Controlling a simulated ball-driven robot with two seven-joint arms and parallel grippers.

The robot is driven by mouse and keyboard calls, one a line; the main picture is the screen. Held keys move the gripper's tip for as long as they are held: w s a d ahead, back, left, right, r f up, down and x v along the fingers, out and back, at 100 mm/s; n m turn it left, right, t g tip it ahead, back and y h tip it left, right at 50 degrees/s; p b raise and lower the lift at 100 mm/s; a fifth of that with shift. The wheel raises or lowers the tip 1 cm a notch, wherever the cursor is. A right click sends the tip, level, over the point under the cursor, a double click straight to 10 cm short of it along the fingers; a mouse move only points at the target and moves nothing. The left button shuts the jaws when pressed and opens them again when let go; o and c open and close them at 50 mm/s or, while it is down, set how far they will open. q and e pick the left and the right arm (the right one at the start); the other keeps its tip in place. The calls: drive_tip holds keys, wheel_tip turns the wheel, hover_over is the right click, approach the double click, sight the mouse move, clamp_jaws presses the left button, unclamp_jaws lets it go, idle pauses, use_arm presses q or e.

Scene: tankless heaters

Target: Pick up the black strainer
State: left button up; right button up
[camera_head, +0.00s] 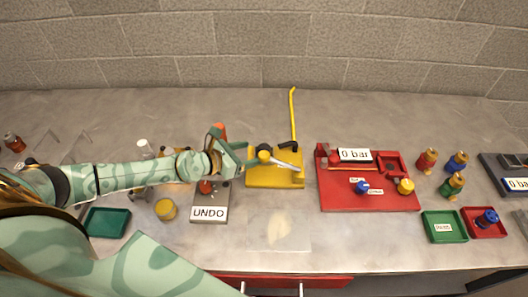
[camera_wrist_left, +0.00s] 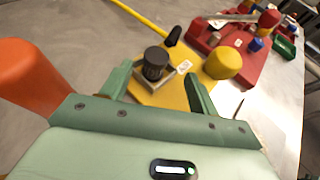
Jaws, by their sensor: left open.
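A dark, ribbed black cylinder, seemingly the black strainer (camera_wrist_left: 155,62), sits upright on a small square metal seat of the yellow base (camera_wrist_left: 185,90) in the left wrist view. In the head view the yellow base (camera_head: 275,182) stands near the middle of the table. My left gripper (camera_head: 238,156) is at the left side of this base. In the left wrist view its two green fingers (camera_wrist_left: 160,84) are open and empty, one on each side of the strainer in the picture. I cannot tell whether they touch it. My right gripper is not in view.
A yellow knob (camera_wrist_left: 222,62) stands right of the strainer. A yellow hose (camera_head: 293,115) rises behind the base. A red base with a gauge (camera_head: 330,195) is to the right, an UNDO sign (camera_head: 208,214) to the left. A clear sheet (camera_head: 290,240) lies in front.

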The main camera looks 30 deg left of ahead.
sight(259, 151)
use_arm(q)
drive_tip(key=x, duration=0.1)
drive_tip(key=b+x, duration=0.1)
drive_tip(key=x, duration=0.2)
drive_tip(key=shift+w+a+f+b, duration=0.1)
drive_tip(key=shift+a+f+b, duration=0.15)
drive_tip(key=shift+f+b, duration=0.1)
drive_tip(key=shift+w+d, duration=0.15)
drive_tip(key=shift+w, duration=0.2)
drive_tip(key=shift+s, duration=0.15)
drive_tip(key=shift+c, duration=1)
drive_tip(key=c, duration=1)
wheel_tip(259, 151, up, 10)
drive_tip(key=p, duration=0.9)
drive_tip(key=shift+p, duration=0.35)
